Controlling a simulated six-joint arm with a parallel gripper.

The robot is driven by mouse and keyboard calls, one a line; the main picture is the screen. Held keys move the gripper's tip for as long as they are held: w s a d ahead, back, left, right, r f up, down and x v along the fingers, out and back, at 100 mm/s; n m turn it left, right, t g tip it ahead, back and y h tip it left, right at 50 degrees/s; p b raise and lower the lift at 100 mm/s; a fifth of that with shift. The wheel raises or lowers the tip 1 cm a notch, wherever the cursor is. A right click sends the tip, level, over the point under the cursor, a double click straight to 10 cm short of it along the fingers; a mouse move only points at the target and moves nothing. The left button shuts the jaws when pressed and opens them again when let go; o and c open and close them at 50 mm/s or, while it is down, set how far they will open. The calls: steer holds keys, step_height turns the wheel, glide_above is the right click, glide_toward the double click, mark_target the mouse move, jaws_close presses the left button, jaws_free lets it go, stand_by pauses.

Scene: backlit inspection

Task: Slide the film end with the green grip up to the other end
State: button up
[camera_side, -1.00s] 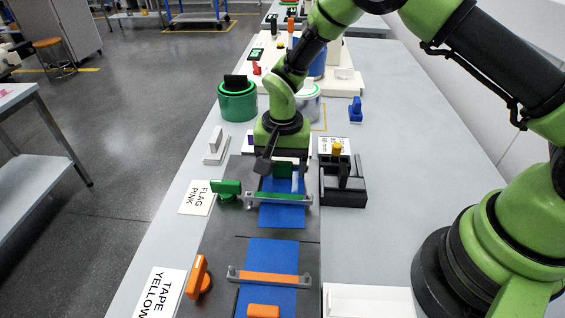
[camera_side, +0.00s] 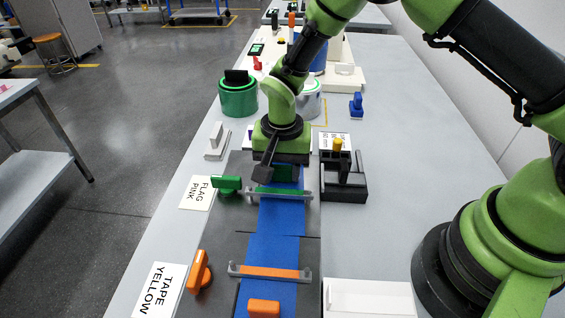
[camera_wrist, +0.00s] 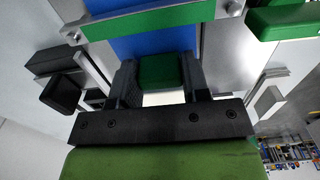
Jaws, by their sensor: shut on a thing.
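The film end with the green grip is a blue strip (camera_side: 282,217) running under a green clamp bar (camera_side: 279,191). In the wrist view its green grip (camera_wrist: 160,70) is between the fingers of my gripper (camera_wrist: 158,82), which is shut on it. My gripper also shows in the side view (camera_side: 278,174), low over the far part of the strip, hiding most of the grip there. The other end is a blue strip (camera_side: 272,250) with an orange grip (camera_side: 263,307) under an orange clamp bar (camera_side: 270,272). The two strip edges appear to meet; I cannot tell whether they touch or overlap.
Green (camera_side: 227,184) and orange (camera_side: 200,272) handles stand left of the strips, near label cards (camera_side: 196,193). A black block with a yellow knob (camera_side: 343,178) stands close right of my gripper. A white tray (camera_side: 368,299) lies at front right.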

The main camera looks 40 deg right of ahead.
steer(key=o, duration=0.9)
step_height(320, 180, up, 10)
steer(key=shift+f, duration=0.1)
steer(key=s+d+r+n+t+y, duration=0.1)
steer(key=s+d+r+t, duration=0.15)
steer(key=r, duration=0.65)
steer(key=s+d+r+n+t, duration=0.1)
steer(key=s+r, duration=0.2)
steer(key=s, duration=0.2)
steer(key=s+d+r+n+t, duration=0.1)
steer(key=s+d+r+t, duration=0.1)
steer(key=s, duration=0.4)
steer(key=s+d+r+n+t+y, duration=0.1)
steer(key=s+r+n, duration=0.1)
steer(key=s, duration=0.4)
steer(key=shift+s+d+r+t, duration=0.1)
steer(key=shift+d+r+t, duration=0.1)
steer(key=shift+r, duration=0.2)
steer(key=shift+d+r+t, duration=0.1)
steer(key=shift+r+t, duration=0.05)
steer(key=shift+r, duration=0.25)
